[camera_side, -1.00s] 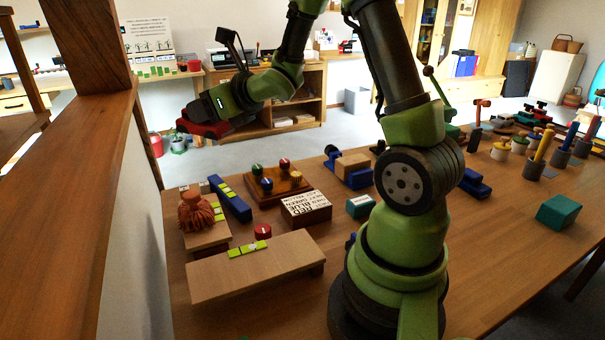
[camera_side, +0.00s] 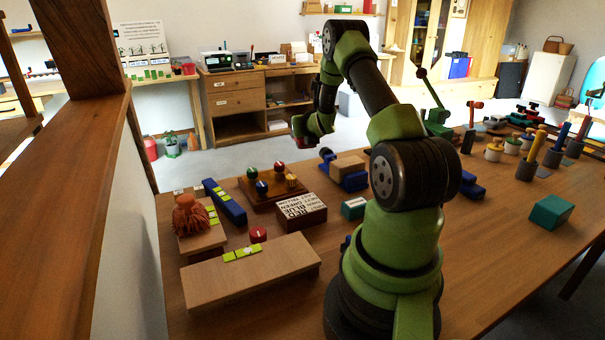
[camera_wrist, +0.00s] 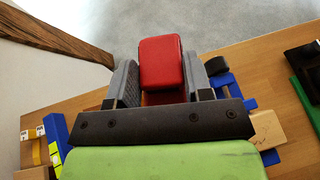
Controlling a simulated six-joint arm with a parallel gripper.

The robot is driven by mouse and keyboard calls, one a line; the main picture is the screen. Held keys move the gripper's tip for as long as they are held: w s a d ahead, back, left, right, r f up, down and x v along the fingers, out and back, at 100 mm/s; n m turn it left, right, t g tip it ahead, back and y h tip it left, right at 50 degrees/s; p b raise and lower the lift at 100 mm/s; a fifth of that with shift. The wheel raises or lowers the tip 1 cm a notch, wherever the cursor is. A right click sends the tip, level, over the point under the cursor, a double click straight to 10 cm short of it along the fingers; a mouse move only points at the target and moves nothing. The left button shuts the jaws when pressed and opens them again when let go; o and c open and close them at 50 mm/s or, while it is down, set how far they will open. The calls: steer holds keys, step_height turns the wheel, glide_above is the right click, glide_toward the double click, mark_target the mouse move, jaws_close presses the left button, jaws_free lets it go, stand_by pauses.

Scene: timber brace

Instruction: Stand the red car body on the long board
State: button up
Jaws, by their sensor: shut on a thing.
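The red car body (camera_wrist: 161,62) is held between the two grey fingers of my gripper (camera_wrist: 163,85) in the wrist view. In the side view, my gripper (camera_side: 303,132) is high above the far side of the table, with part of the red car body (camera_side: 304,144) showing. The body's underside is hidden. The long board (camera_side: 262,278) is a pale, low wooden board at the near left of the table. Yellow-green strips (camera_side: 242,253) lie along its far edge. My gripper is well apart from it, up and to the right.
A shorter board (camera_side: 206,243) with a reddish-brown tasselled thing (camera_side: 191,215), a blue bar (camera_side: 226,203), a peg board (camera_side: 272,191), a word-printed box (camera_side: 301,211) and a small red cylinder (camera_side: 258,234) stand behind the long board. A wooden post (camera_side: 80,48) rises at left.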

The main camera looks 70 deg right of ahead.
step_height(320, 180, down, 10)
steer(key=shift+r, duration=0.25)
stand_by(0.3)
steer(key=shift+f, duration=0.1)
steer(key=shift+f, duration=0.15)
steer(key=o, duration=1)
